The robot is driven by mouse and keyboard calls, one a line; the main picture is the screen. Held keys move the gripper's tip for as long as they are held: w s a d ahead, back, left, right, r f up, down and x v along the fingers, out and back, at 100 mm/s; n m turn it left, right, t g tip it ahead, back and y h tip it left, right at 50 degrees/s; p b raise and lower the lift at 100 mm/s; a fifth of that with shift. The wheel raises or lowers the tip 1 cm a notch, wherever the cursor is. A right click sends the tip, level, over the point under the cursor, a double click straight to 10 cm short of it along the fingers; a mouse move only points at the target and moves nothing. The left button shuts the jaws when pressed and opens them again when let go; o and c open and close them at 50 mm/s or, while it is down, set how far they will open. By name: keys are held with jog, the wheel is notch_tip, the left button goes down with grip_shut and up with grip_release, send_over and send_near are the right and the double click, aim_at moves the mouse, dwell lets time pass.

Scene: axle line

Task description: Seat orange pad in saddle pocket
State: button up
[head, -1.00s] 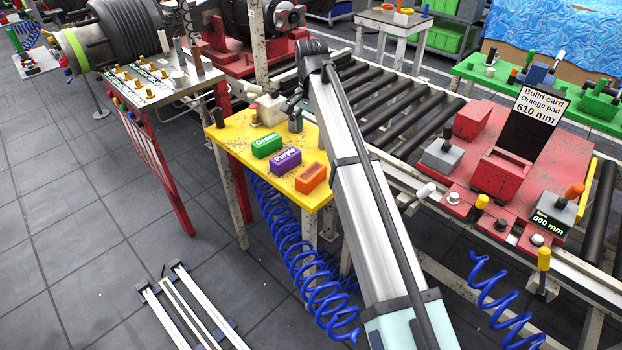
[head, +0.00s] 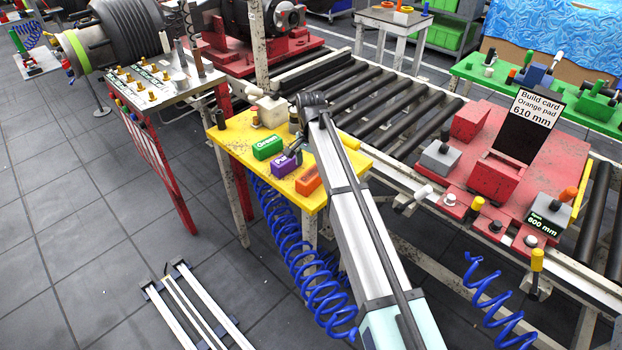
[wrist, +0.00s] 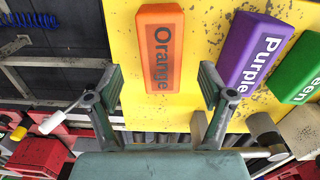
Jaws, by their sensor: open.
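The orange pad (wrist: 161,47), marked "Orange", lies on the yellow table (head: 235,135). It also shows in the head view (head: 308,180), near the table's front right corner. My gripper (wrist: 166,85) is open and empty in the wrist view. Its fingers stand to either side of the pad's near end, apart from the pad; their height above it I cannot tell. The red saddle block (head: 497,176) with its pocket stands on the red plate at the right in the head view. The inside of the pocket is hard to make out.
A purple pad (wrist: 255,48) and a green pad (wrist: 300,68) lie beside the orange one. A build card (head: 535,108) reads "Orange pad 610 mm". A grey block (head: 548,215) labelled 600 mm stands right of the saddle. Rollers (head: 400,110) run behind the table.

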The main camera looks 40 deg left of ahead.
aim_at(311, 174)
jog(key=shift+w+f+p, duration=0.2)
jog(key=shift+f+p, duration=0.9)
jog(key=shift+f, duration=1.35)
jog(key=c, duration=1.5)
